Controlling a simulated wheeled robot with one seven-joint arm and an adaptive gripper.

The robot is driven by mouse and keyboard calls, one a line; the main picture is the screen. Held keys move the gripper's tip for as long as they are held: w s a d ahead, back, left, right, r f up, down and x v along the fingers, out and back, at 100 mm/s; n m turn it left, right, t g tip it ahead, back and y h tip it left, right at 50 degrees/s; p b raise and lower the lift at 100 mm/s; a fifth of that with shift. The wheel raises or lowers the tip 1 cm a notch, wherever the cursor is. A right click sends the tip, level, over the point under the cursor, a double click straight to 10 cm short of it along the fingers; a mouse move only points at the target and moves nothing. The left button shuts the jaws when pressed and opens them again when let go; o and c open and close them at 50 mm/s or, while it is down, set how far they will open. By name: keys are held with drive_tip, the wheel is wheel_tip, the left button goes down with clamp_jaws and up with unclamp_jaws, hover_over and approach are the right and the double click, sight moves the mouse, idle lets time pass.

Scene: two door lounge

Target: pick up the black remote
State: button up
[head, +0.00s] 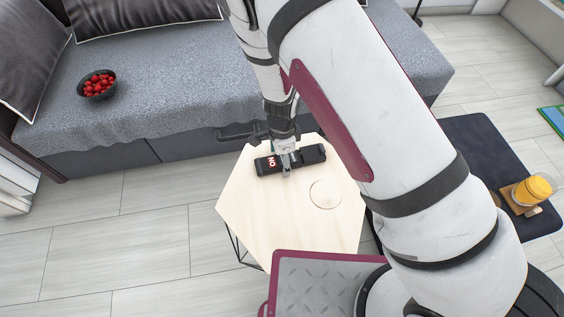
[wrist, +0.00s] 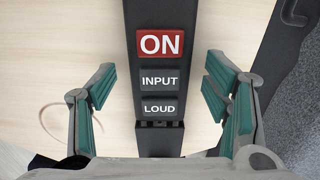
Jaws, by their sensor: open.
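The black remote (head: 268,164) lies on the pale wooden table (head: 248,208), near the table's edge on the sofa side. In the wrist view the remote (wrist: 160,78) runs upright through the middle of the picture, with a red ON button and grey INPUT and LOUD buttons. My gripper (head: 286,168) is above the remote, pointing down. In the wrist view my gripper (wrist: 158,92) is open, with one green-padded finger on each side of the remote and a visible gap on both sides. The remote's lower end is partly hidden by the gripper body.
A grey sofa (head: 180,112) stands behind the table, with a dark bowl of red fruit (head: 97,85) on it. At the right is a dark table (head: 478,150) with an orange-filled glass (head: 533,190). A thin ring mark (head: 325,194) shows on the wooden table. Floor is clear at left.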

drive_tip(key=c, duration=1.3)
drive_tip(key=shift+c, duration=0.2)
drive_tip(key=shift+r, duration=0.15)
